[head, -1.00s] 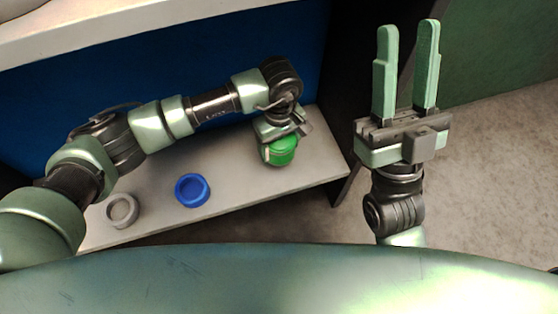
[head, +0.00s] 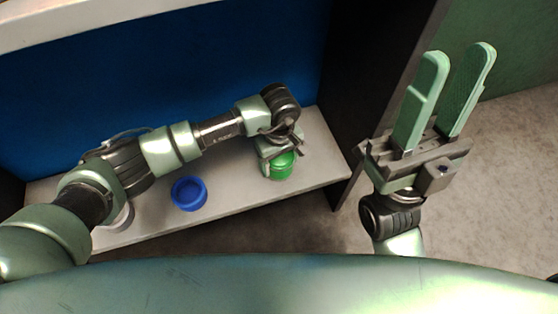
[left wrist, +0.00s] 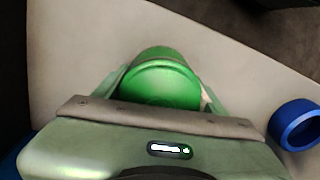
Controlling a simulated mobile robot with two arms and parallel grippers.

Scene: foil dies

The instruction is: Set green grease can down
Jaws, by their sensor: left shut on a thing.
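The green grease can (head: 281,167) is at the right part of the pale shelf (head: 235,192) in the head view. My left gripper (head: 279,160) is shut on it from above and partly hides it. In the left wrist view the green can (left wrist: 160,82) sits between the two fingers, its round top facing the camera. Whether its base touches the shelf is hard to tell. My right gripper (head: 447,100) is open and empty, held up at the right, away from the shelf.
A blue ring-shaped holder (head: 189,193) stands on the shelf left of the can; it also shows in the left wrist view (left wrist: 297,125). A grey ring (head: 122,216) at the far left is mostly behind my left arm. A dark upright panel (head: 375,90) bounds the shelf's right end.

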